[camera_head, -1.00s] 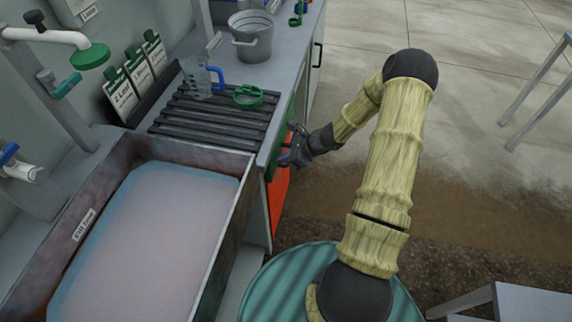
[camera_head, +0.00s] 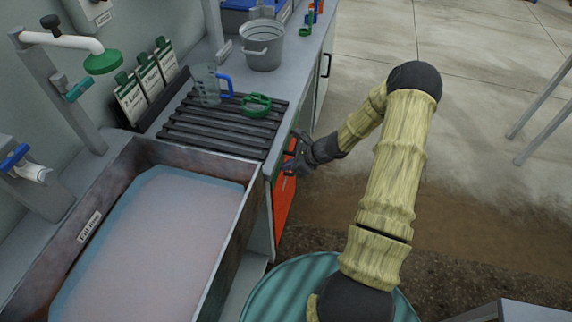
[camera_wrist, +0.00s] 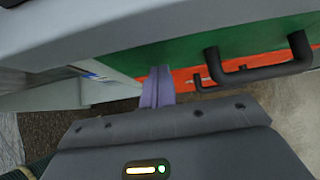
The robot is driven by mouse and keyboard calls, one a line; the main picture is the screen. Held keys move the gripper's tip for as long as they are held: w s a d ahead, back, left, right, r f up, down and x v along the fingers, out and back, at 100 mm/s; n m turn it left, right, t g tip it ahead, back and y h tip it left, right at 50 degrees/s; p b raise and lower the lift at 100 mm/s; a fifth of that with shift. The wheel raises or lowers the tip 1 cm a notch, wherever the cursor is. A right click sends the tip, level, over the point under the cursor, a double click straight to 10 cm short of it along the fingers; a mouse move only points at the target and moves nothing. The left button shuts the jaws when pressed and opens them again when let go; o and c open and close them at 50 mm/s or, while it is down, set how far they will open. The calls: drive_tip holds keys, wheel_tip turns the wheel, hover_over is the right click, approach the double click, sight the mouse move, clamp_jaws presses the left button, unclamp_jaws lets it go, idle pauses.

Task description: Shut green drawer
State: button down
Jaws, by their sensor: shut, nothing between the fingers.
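The green drawer front (camera_wrist: 165,55) lies just under the grey counter edge in the wrist view, with a black bar handle (camera_wrist: 262,72) at its right. In the head view only a narrow strip of green shows beside my gripper, and it looks close to the counter edge; any small gap is hard to tell. My gripper (camera_wrist: 158,74) is shut and empty, its fingertips at the green front's lower left part, left of the handle. Whether they touch it I cannot tell. My gripper (camera_head: 290,160) also shows in the head view, at the cabinet front.
An orange front (camera_head: 284,198) with its own handle sits below the green one. On the counter are a slatted rack (camera_head: 215,138), a clear jug (camera_head: 207,85), a green ring-like item (camera_head: 257,104) and a metal bucket (camera_head: 262,50). The floor to the right is open.

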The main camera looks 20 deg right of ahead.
drive_tip(key=s+d+f+v, duration=0.1)
drive_tip(key=v, duration=1.1)
drive_tip(key=shift+d+f+p, duration=0.3)
drive_tip(key=shift+p, duration=0.15)
drive_tip(key=s+a+r+n+g+h+p, duration=0.1)
drive_tip(key=s+a+r+n+h+p, duration=0.2)
drive_tip(key=r+n, duration=0.9)
drive_tip(key=s+a+r+n+g+h+p, duration=0.1)
drive_tip(key=s+a+r+n+h+p, duration=0.3)
drive_tip(key=s+a+r+n+p, duration=0.3)
drive_tip(key=s+a+r+n, duration=0.4)
drive_tip(key=s+r+n, duration=0.1)
drive_tip(key=r, duration=0.3)
drive_tip(key=shift+n+p, duration=0.3)
drive_tip(key=shift+n, duration=0.1)
